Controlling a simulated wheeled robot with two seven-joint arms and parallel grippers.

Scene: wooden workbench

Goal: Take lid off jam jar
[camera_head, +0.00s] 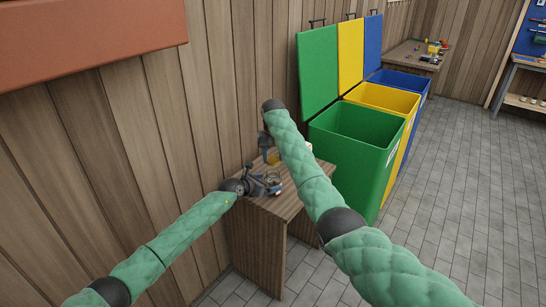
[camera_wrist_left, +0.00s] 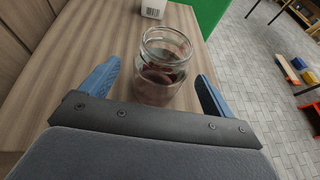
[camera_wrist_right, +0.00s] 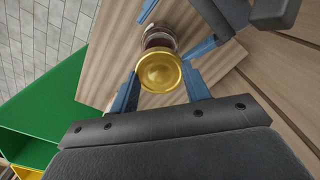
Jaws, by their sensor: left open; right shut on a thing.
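The jam jar (camera_wrist_left: 164,65) is clear glass with dark red content low inside. It stands upright on the wooden workbench with an open, uncovered mouth. My left gripper (camera_wrist_left: 158,85) is open, with its blue fingers on either side of the jar. My right gripper (camera_wrist_right: 160,85) is shut on the round gold lid (camera_wrist_right: 159,71) and holds it above and apart from the jar. The jar shows partly behind the lid in the right wrist view (camera_wrist_right: 158,38). In the head view the lid (camera_head: 273,158) is a small yellow spot above the jar, near my right gripper (camera_head: 268,150).
A white container with a barcode (camera_wrist_left: 153,8) stands on the workbench (camera_wrist_left: 95,60) beyond the jar. A plank wall (camera_head: 150,110) runs along the left. Green (camera_head: 355,150), yellow (camera_head: 385,98) and blue (camera_head: 405,80) bins with raised lids stand beyond the bench. Grey floor is free at the right.

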